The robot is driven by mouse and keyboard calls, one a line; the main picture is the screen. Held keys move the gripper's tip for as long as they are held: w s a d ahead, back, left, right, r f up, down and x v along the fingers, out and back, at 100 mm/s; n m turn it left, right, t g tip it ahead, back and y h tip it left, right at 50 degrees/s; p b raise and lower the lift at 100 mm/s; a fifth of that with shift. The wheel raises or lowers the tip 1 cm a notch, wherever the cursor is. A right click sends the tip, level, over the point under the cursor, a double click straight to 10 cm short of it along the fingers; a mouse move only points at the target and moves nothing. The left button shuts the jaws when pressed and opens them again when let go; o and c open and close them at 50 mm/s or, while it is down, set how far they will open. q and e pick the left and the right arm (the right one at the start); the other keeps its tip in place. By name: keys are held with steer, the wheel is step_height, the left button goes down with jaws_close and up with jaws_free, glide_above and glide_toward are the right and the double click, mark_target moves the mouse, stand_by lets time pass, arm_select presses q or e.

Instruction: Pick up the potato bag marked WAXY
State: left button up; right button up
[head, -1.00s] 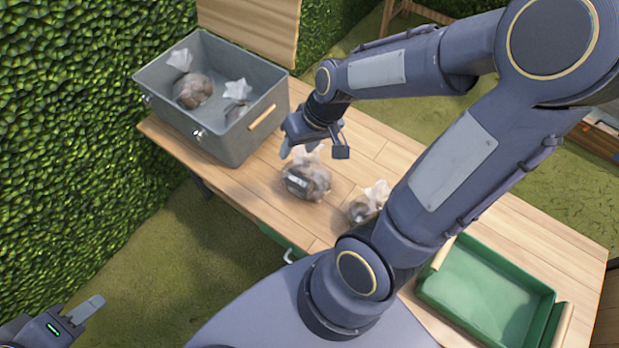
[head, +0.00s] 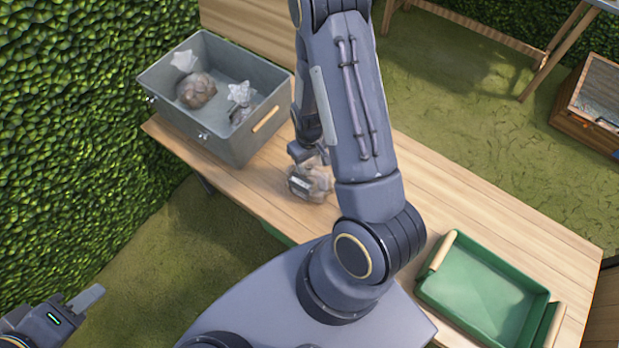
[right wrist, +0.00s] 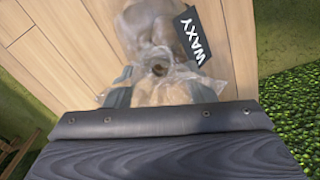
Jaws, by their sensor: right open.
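The potato bag marked WAXY (right wrist: 150,25) is a clear bag of brown potatoes with a dark label in white letters. In the head view this bag (head: 312,186) stands on the wooden table, right of the grey crate. My right gripper (right wrist: 160,93) is open, its fingers on either side of the bag's gathered clear top. I cannot tell whether they touch it. In the head view the right gripper (head: 308,153) is just above the bag, partly hidden by my arm. My left gripper (head: 82,302) is at the lower left, away from the table; its jaw opening is unclear.
The grey crate (head: 235,147) at the table's left end holds two more bags (head: 197,90) (head: 240,100). An empty green tray (head: 432,290) is at the right end. The table (head: 450,190) between is mostly clear. A hedge (head: 70,130) borders the left.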

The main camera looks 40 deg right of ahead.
mark_target(309, 167)
step_height(309, 167, down, 3)
steer(key=shift+f, duration=0.2)
jaws_close()
stand_by(0.3)
